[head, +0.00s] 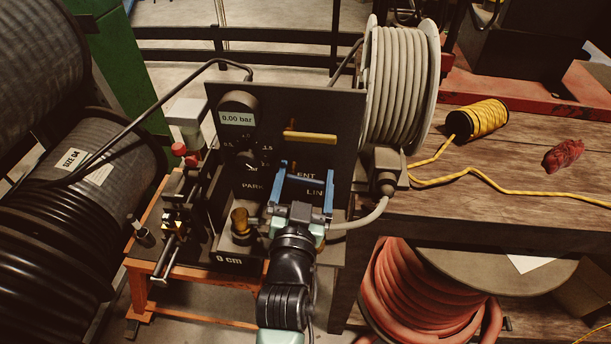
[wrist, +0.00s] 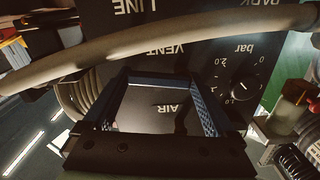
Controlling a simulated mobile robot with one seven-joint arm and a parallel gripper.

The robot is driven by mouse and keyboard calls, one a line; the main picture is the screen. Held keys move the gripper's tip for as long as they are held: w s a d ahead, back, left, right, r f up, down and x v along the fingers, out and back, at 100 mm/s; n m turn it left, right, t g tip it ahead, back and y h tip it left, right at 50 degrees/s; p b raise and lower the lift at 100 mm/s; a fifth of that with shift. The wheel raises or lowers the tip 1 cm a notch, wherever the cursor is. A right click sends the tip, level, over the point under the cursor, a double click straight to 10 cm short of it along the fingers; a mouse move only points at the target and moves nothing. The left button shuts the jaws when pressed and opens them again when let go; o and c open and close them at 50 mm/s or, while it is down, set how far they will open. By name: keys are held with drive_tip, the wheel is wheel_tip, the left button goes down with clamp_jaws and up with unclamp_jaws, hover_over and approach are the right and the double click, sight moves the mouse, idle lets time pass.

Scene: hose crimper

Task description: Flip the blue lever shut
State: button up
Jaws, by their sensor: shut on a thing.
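My gripper (head: 303,186) is at the front of the dark upright panel (head: 345,110), below and in front of its yellow handle. Its two blue fingers stand well apart, with the blue lever (head: 303,189) spanning between them as a bar. The fingers are shut on the bar's ends. In the wrist view the fingers reach towards the panel, where a dark bar (wrist: 157,73) crosses between the fingertips. The word AIR shows between the fingers. The lever's pivot is hidden behind my gripper.
A yellow handle (head: 310,137) lies level across the panel. A gauge (head: 237,118) reads 0.00 bar, above a selector dial (head: 248,162). A pale hose (head: 365,217) curves close on the right, and a brass knob (head: 240,222) stands left of my gripper. A wooden bench (head: 480,205) lies to the right.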

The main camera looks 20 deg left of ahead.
drive_tip(key=shift+d+r+n, duration=0.1)
drive_tip(key=shift+r+n, duration=0.1)
drive_tip(key=shift+n, duration=0.8)
drive_tip(key=o, duration=1)
drive_tip(key=shift+o, duration=0.2)
drive_tip(key=v, duration=1.3)
drive_tip(key=shift+r, duration=0.1)
